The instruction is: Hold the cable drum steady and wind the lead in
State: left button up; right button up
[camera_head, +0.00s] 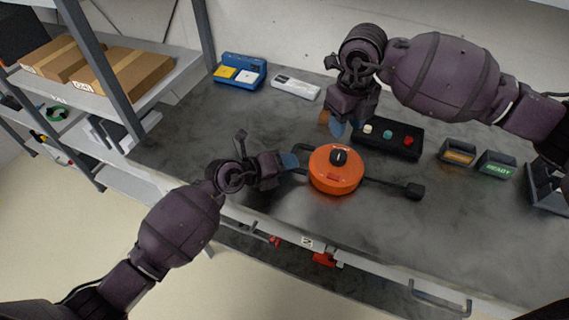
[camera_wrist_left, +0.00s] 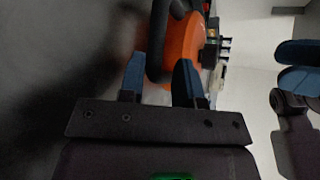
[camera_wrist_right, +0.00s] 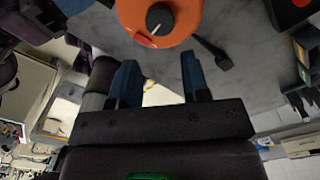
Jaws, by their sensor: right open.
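The orange cable drum (camera_head: 322,180) sits on the grey worktop, with a black knob (camera_head: 339,157) on top and a red patch on its face. A straight black piece, perhaps the lead, runs right from it to a blocky black end (camera_head: 415,191). My left gripper (camera_head: 289,161) is at the drum's left side, its fingers closed about the black handle (camera_wrist_left: 158,62). My right gripper (camera_head: 347,125) is open and empty, behind and above the drum. The right wrist view shows the drum (camera_wrist_right: 181,22) beyond its fingertips, with nothing between them.
A black box with white, teal and red buttons (camera_head: 388,138) stands behind the drum. Two small displays, one amber (camera_head: 458,153) and one green reading READY (camera_head: 497,165), stand at right. A blue holder (camera_head: 240,72) and a pale device (camera_head: 296,87) lie at the back. The front right worktop is clear.

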aim_at(340, 155)
jog(key=o, duration=0.3)
jog(key=shift+r, duration=0.15)
jog(key=shift+o, duration=1)
jog(key=shift+w+a+r+n, duration=0.15)
jog(key=shift+w+a+r, duration=0.25)
jog(key=shift+w, duration=0.2)
jog(key=shift+w+a+r+n, duration=0.15)
jog(key=shift+w+a+r, duration=0.15)
jog(key=shift+w+r, duration=0.25)
jog(key=f+n+g, duration=0.1)
jog(key=f+n, duration=0.3)
jog(key=n, duration=0.5)
jog(key=s+d+f+n+g, duration=0.1)
jog(key=f+n, duration=0.3)
jog(key=n, duration=0.6)
jog(key=s+f+n+g, duration=0.1)
jog(key=f+n+g, duration=0.1)
jog(key=n, duration=0.7)
jog(key=shift+s+d+f+n+g, duration=0.1)
jog(key=shift+f+n+g, duration=0.05)
jog(key=shift+f, duration=0.3)
jog(key=shift+s+d+f+n+g, duration=0.1)
jog(key=shift+f+n+g, duration=0.05)
jog(key=shift+f, duration=0.3)
jog(key=shift+c, duration=0.5)
jog(key=c, duration=0.8)
